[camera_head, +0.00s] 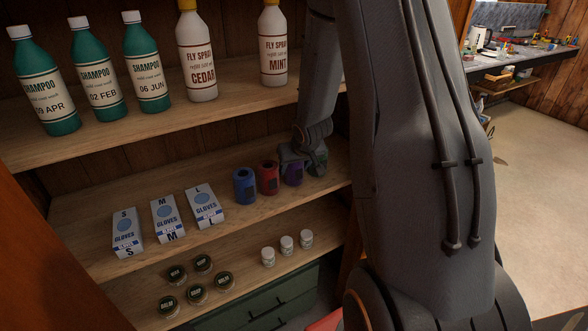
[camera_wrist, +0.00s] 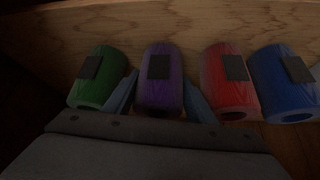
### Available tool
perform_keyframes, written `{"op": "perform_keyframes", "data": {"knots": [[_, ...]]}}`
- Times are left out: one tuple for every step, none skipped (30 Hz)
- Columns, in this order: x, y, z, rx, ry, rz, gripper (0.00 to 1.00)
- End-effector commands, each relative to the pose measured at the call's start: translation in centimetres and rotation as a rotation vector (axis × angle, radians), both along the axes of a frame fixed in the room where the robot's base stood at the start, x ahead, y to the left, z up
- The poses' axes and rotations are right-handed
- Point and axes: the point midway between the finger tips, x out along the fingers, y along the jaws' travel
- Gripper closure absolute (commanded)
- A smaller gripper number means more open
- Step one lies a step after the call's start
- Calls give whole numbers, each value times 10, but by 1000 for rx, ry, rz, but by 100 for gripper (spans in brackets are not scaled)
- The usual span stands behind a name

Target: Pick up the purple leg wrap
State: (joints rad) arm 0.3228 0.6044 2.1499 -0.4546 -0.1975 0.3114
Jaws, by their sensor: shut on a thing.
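The purple leg wrap (camera_wrist: 160,82) stands in the middle of a row on the middle shelf. In the wrist view my gripper (camera_wrist: 160,98) has one finger on each side of it and is shut on it. In the head view the purple wrap (camera_head: 293,174) is partly hidden behind my gripper (camera_head: 297,157). I cannot tell whether it touches the shelf.
A green wrap (camera_wrist: 98,78) stands close on one side of the purple one. A red wrap (camera_head: 268,178) and a blue wrap (camera_head: 245,186) stand on the other. Glove boxes (camera_head: 168,219) are farther left. The upper shelf (camera_head: 200,112) with bottles is overhead.

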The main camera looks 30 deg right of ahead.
Motion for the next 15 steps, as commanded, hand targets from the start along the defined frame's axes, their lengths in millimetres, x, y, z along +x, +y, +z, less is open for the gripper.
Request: {"op": "perform_keyframes", "data": {"knots": [[0, 0, 0, 0, 0, 0, 74], [0, 0, 1, 0, 0, 0, 74], [0, 0, 1, 0, 0, 0, 74], [0, 0, 2, 0, 0, 0, 74], [0, 0, 3, 0, 0, 0, 74], [0, 0, 5, 0, 0, 0, 74], [0, 0, 6, 0, 0, 0, 74], [0, 0, 7, 0, 0, 0, 74], [0, 0, 10, -1, -1, 1, 74], [0, 1, 12, 0, -1, 1, 74], [0, 1, 13, 0, -1, 1, 74], [0, 1, 15, 0, -1, 1, 74], [0, 1, 17, 0, 0, 1, 74], [0, 1, 18, 0, 0, 1, 74], [0, 1, 21, 0, 0, 1, 74]]}}
